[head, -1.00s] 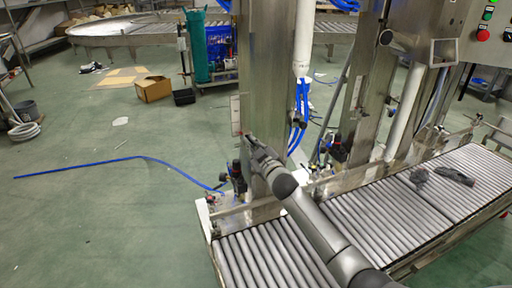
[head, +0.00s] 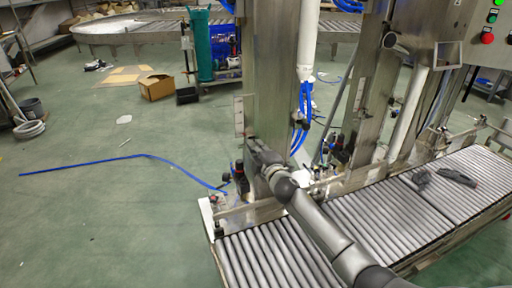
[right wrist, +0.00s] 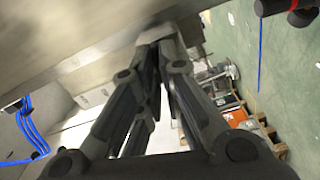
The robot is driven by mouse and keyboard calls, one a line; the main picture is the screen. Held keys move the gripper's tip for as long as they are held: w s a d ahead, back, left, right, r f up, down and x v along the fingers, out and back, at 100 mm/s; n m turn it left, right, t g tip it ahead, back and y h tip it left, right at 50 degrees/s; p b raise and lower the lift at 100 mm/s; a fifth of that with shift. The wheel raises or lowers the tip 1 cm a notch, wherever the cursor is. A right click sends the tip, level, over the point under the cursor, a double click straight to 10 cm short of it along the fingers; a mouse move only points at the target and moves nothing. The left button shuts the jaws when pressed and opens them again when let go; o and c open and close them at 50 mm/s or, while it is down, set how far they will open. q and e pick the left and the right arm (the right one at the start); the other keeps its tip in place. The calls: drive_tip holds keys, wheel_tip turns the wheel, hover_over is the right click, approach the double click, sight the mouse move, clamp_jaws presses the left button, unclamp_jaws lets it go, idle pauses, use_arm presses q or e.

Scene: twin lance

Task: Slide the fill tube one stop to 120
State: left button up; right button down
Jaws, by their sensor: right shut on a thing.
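A white fill tube (head: 307,45) hangs upright beside the tall steel column (head: 270,90) in the head view, with blue hoses (head: 303,105) below it. A second pale tube (head: 408,110) stands farther right. My right gripper (head: 252,144) is at the lower left side of the column, apart from the white tube in the picture. In the right wrist view its fingers (right wrist: 156,50) come together at a steel surface (right wrist: 90,40). It is shut on a small part that the fingers hide; I cannot tell what it is. My left gripper is not in view.
A small pale plate (head: 239,115) is on the column's left side, just above my gripper. Roller conveyors (head: 270,255) run below my right arm. Black fittings (head: 240,175) stand at the column's foot. Green floor at left is mostly open, with a blue hose (head: 140,156) on it.

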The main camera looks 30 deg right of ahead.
drive_tip(key=shift+n, duration=0.5)
drive_tip(key=c, duration=1.6)
unclamp_jaws()
drive_tip(key=shift+s, duration=0.1)
drive_tip(key=s, duration=1.1)
drive_tip(key=shift+s+a, duration=0.4)
